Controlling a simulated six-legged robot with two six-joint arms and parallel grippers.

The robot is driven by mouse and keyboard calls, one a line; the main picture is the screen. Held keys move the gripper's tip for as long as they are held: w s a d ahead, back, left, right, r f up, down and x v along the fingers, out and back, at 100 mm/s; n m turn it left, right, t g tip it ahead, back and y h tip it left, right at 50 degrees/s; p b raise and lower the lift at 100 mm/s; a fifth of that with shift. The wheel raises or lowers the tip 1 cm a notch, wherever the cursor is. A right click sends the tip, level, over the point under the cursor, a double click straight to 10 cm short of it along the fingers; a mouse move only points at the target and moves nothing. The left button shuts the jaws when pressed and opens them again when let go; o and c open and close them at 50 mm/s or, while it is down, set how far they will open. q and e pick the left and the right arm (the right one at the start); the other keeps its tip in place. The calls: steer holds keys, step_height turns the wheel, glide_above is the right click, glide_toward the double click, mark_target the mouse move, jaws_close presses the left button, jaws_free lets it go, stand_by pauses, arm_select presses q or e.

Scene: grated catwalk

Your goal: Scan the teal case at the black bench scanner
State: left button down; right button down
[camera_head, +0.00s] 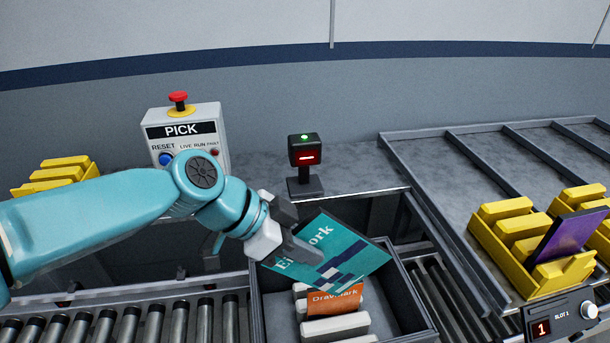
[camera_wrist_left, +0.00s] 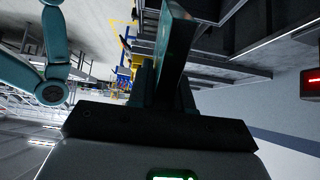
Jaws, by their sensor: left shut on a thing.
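The teal case (camera_head: 345,250), a flat piece with pale lettering and dark stripes, is tilted above the grey tote. My left gripper (camera_head: 285,250) is shut on its left edge. In the left wrist view, the case (camera_wrist_left: 176,38) shows nearly edge-on between the fingers of my left gripper (camera_wrist_left: 165,88). The black bench scanner (camera_head: 304,152) stands upright on the bench behind the case, with a small green light on top and a red line in its window. The case is apart from the scanner. Part of the lettering is hidden by the gripper. My right gripper is not in view.
The grey tote (camera_head: 412,308) on rollers holds an orange case (camera_head: 335,301) in white dividers. A PICK control box (camera_head: 185,137) with a red button stands left of the scanner. Yellow racks (camera_head: 500,245), one with a purple case (camera_head: 570,240), are at the right.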

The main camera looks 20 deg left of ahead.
arm_select(q)
steer(key=shift+a, duration=0.1)
steer(key=s+d, duration=0.3)
steer(key=s, duration=0.2)
steer(key=shift+d+b, duration=0.25)
steer(key=shift+b, duration=0.1)
